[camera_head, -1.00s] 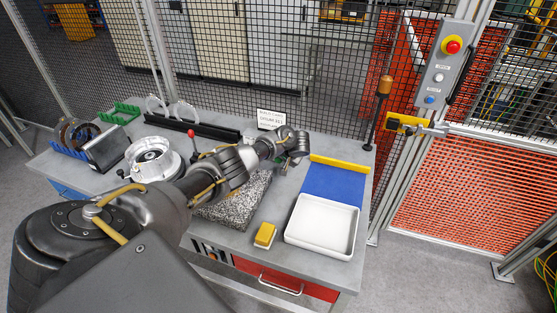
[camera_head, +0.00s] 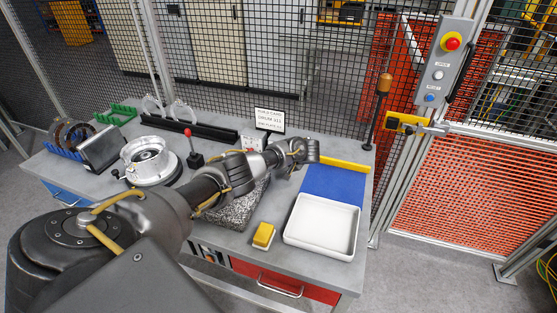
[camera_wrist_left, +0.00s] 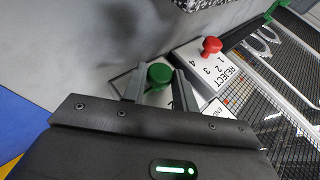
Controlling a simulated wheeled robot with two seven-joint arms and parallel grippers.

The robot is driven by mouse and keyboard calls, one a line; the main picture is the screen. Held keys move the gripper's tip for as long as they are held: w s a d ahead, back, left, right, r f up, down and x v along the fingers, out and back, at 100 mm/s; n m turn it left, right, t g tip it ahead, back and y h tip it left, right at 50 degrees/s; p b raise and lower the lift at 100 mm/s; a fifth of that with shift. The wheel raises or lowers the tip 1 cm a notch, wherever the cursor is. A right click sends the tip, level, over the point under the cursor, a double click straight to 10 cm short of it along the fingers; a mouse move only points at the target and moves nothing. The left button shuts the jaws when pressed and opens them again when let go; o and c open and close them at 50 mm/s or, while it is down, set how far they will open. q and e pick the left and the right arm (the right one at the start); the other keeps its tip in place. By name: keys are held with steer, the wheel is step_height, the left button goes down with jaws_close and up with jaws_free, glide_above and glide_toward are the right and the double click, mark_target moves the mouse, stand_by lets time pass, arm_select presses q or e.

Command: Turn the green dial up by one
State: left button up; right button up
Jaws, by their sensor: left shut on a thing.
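In the left wrist view the green dial (camera_wrist_left: 159,75) sits between the two fingers of my left gripper (camera_wrist_left: 160,82), which is shut on it. The dial's own scale is mostly covered by the fingers, so I cannot read its setting. Beside it a red dial (camera_wrist_left: 211,45) stands on a white plate (camera_wrist_left: 208,68) marked REJECT with numbers 1 to 4. In the head view my left gripper (camera_head: 304,153) is at the back of the bench, and the green dial is hidden there. My right gripper is in neither view.
A card on a stand (camera_head: 270,119) is just behind the gripper. A red-knobbed lever (camera_head: 192,145) stands left of my arm. A mesh fence backs the bench.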

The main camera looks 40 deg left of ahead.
arm_select(q)
steer(key=o, duration=0.7)
steer(key=shift+s+d+f, duration=0.1)
steer(key=shift+f, duration=0.05)
steer(key=shift+c, duration=0.2)
steer(key=shift+o, duration=1.4)
steer(key=shift+d+r, duration=0.1)
steer(key=shift+r, duration=0.1)
steer(key=shift+d+r, duration=0.2)
steer(key=shift+d, duration=0.05)
steer(key=b+v, duration=0.1)
steer(key=v, duration=0.9)
